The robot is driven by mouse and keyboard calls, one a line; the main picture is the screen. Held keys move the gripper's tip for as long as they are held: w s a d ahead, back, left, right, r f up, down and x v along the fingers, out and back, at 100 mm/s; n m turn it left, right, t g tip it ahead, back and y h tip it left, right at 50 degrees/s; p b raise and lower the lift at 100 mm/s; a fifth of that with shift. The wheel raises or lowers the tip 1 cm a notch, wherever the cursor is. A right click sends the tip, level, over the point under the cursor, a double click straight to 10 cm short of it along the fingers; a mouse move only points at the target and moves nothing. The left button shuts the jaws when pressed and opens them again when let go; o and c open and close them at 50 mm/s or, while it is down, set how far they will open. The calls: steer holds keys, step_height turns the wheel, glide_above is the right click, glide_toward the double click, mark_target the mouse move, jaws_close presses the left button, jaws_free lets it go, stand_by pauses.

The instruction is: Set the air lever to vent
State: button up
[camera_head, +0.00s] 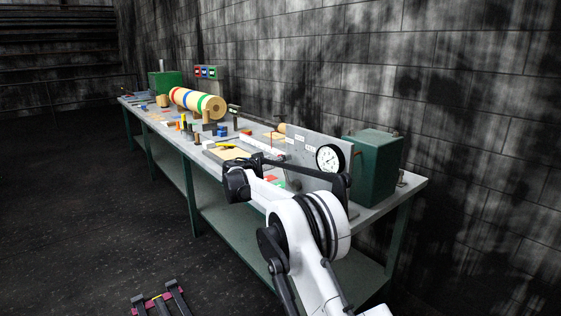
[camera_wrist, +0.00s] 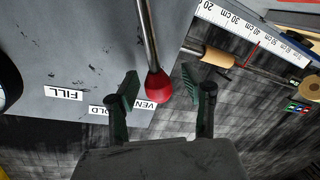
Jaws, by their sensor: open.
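The air lever is a metal rod (camera_wrist: 147,38) ending in a red knob (camera_wrist: 158,88) in the wrist view. The knob lies over part of the VENT label (camera_wrist: 139,103). The HOLD label (camera_wrist: 99,110), partly hidden, and the FILL label (camera_wrist: 63,95) are to its left on the grey panel (camera_wrist: 60,50). My gripper (camera_wrist: 161,84) is open, with one finger on each side of the knob and gaps visible between. In the head view, the panel (camera_head: 305,163) stands near the bench's near end. My arm blocks part of it, and the lever cannot be made out there.
A round gauge (camera_head: 330,158) is on the panel. A dark green box (camera_head: 375,168) stands behind it. The bench (camera_head: 408,186) carries a striped roll (camera_head: 198,104) and several small items farther along. A white ruler (camera_wrist: 235,22) and a wooden cylinder (camera_wrist: 217,57) lie right of the lever in the wrist view.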

steer(key=v, duration=1.2)
steer(key=s+d+r+n+g+y, duration=0.1)
steer(key=s+d+r+g+y, duration=0.3)
steer(key=s+d, duration=0.8)
steer(key=s+d+r+n+g+y, duration=0.15)
steer(key=s+d+r, duration=0.35)
steer(key=s+d, duration=0.65)
steer(key=s+f+y, duration=0.2)
steer(key=s+f, duration=0.2)
steer(key=s, duration=0.7)
steer(key=s+f+y, duration=0.2)
steer(key=s+f, duration=0.2)
steer(key=s, duration=0.8)
steer(key=s+f+y, duration=0.2)
steer(key=s+f, duration=0.2)
steer(key=s, duration=0.8)
steer(key=shift+s+d, duration=0.15)
steer(key=shift+s, duration=0.1)
